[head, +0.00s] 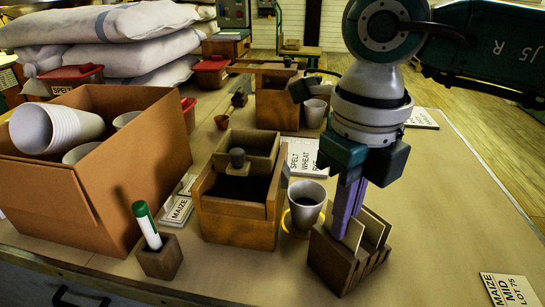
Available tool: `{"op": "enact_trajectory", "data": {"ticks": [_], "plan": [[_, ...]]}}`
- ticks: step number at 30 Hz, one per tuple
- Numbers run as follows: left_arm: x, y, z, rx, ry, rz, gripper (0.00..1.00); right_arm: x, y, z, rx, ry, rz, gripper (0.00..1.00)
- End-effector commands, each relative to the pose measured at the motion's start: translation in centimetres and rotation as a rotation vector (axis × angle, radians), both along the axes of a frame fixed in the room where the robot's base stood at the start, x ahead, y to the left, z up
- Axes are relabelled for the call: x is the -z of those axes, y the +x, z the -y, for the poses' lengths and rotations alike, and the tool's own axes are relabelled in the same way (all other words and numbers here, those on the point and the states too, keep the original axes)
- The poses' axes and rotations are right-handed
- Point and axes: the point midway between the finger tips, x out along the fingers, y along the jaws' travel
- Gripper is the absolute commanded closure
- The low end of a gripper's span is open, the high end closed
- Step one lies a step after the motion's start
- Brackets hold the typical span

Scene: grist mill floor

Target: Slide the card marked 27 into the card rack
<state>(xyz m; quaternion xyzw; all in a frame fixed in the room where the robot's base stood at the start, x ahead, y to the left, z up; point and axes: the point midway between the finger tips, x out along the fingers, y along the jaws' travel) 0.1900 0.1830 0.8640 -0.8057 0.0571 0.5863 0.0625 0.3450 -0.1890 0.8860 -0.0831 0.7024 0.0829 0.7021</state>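My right gripper (347,225) points down at the wooden card rack (335,262). Its purple fingers are close together and appear shut on a cream card (353,235), whose lower part is at the rack's slots. The fingers hide the card's upper part, and no number shows on it. I cannot tell how deep the card sits. Another pale card (376,224) stands in the rack to the right, its marking also unreadable. My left gripper is not in view.
Further left are a wooden box (238,222) with a dark knob, a pen holder (160,258) with a green-capped marker, and a cardboard box (110,165) of cups.

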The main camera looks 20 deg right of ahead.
Motion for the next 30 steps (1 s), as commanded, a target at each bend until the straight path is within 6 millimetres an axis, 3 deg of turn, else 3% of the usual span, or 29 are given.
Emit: {"op": "enact_trajectory", "data": {"ticks": [2, 12, 17, 23, 30], "plan": [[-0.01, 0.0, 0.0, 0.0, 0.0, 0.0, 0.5, -0.01, 0.0, 0.01, 0.0, 0.0, 0.0, 1.0], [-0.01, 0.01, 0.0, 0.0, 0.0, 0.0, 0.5, 0.0, 0.0, 0.0, 0.0, 0.0, 0.0, 0.63], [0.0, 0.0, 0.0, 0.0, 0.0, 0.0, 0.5, 0.0, 0.0, -0.01, 0.0, 0.0, 0.0, 0.63], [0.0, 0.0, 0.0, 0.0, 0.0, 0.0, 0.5, 0.0, 0.0, -0.01, 0.0, 0.0, 0.0, 0.43], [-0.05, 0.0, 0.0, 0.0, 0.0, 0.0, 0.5, -0.05, 0.0, -0.01, 0.0, 0.0, 0.0, 0.43]]}}
